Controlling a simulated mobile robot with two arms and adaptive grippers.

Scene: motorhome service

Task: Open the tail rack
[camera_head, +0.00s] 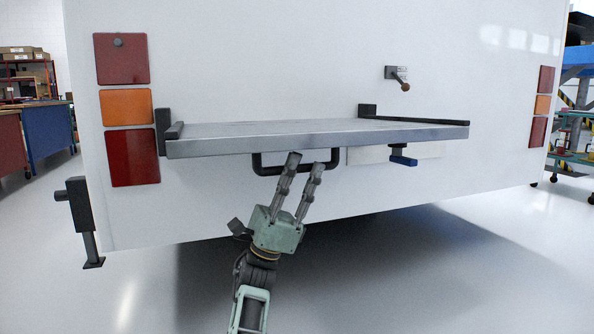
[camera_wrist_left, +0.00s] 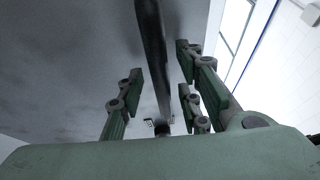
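The tail rack (camera_head: 310,136) is a flat grey platform that sits level against the white rear wall of the motorhome. A black bar handle (camera_head: 268,168) hangs below its front edge. A small latch with a blue grip (camera_head: 403,159) sits under the edge further right. My left gripper (camera_head: 305,163) points up at the right part of the handle, fingers apart. In the left wrist view, the dark handle bar (camera_wrist_left: 153,50) runs between the spread fingers (camera_wrist_left: 158,78); contact cannot be told. My right gripper is in neither view.
A lever with a brown knob (camera_head: 402,83) is on the rear wall above the rack. Red and orange lamps (camera_head: 126,106) flank it. A dark support leg (camera_head: 84,222) stands at lower left. The floor in front is clear.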

